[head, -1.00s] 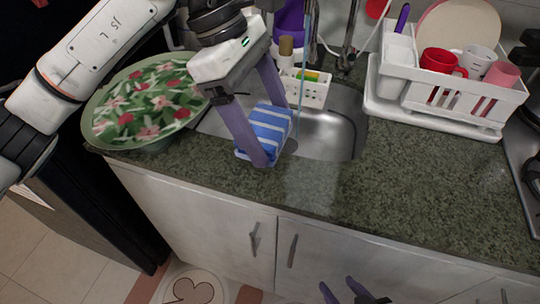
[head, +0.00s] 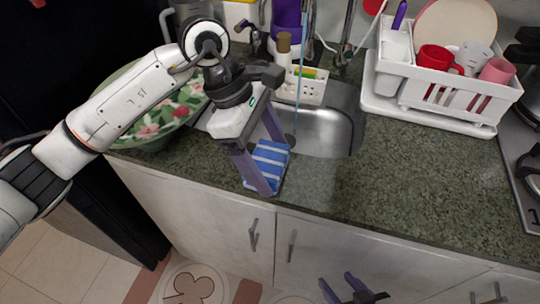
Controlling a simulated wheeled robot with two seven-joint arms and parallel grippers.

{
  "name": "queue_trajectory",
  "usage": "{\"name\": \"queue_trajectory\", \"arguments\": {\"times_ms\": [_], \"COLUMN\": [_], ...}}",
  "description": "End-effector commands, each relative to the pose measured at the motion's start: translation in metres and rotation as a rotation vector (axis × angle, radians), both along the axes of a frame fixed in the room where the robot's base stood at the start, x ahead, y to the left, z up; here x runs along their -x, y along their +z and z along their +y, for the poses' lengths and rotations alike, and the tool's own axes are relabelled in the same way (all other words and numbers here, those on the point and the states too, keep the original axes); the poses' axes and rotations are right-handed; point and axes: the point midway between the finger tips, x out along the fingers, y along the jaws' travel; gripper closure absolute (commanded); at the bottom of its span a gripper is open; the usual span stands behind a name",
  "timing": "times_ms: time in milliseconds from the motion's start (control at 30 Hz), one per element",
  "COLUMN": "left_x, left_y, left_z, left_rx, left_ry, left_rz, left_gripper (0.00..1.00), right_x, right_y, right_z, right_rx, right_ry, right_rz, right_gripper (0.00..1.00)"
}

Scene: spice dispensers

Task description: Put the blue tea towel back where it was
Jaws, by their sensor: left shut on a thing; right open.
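The blue tea towel (head: 268,163), with white stripes, is in my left gripper (head: 272,166) at the front edge of the counter by the sink. The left gripper is shut on it, its purple fingers pointing down. The towel's lower end reaches over the counter's front edge; I cannot tell whether it touches the counter. My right gripper (head: 338,290) is open and empty, low at the bottom of the head view, in front of the cabinet doors.
The steel sink (head: 328,128) lies behind the towel, with a white caddy (head: 308,88) at its back. A floral bowl (head: 150,125) stands left, partly behind my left arm. A white dish rack (head: 440,85) stands right. The counter (head: 400,180) between is clear.

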Motion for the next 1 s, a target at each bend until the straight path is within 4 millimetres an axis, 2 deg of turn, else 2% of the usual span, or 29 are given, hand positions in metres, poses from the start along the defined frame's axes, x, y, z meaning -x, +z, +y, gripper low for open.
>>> {"name": "queue_trajectory", "arguments": {"times_ms": [200, 233, 300, 333, 733, 867, 1000], "left_x": [0.0, 0.0, 0.0, 0.0, -0.001, -0.005, -0.009], "left_y": [-0.005, -0.003, -0.003, -0.003, 0.004, 0.023, 0.053], "left_z": [0.0, 0.0, 0.0, 0.0, 0.001, 0.01, 0.022], "left_rx": [0.0, 0.0, 0.0, 0.0, 0.001, 0.001, 0.0], "left_ry": [0.0, 0.0, 0.0, 0.0, 0.001, 0.001, 0.003], "left_rz": [0.0, 0.0, 0.0, 0.0, -0.002, -0.006, -0.006], "left_gripper": [0.47, 0.18, 0.06, 0.04, 0.04, 0.04, 0.04], "right_x": [0.0, 0.0, -0.001, -0.001, -0.002, -0.003, -0.002], "right_y": [-0.006, -0.004, -0.004, -0.003, 0.001, -0.004, -0.009], "right_z": [0.0, 0.0, 0.0, 0.0, 0.0, 0.0, 0.0], "right_rx": [0.0, 0.0, 0.0, 0.0, 0.0, -0.001, -0.001], "right_ry": [0.0, 0.0, 0.001, 0.001, 0.0, 0.0, 0.0], "right_rz": [-0.001, -0.001, -0.001, -0.001, -0.004, -0.006, -0.006], "right_gripper": [0.53, 0.53, 0.53, 0.53, 0.53, 0.53, 0.53]}}
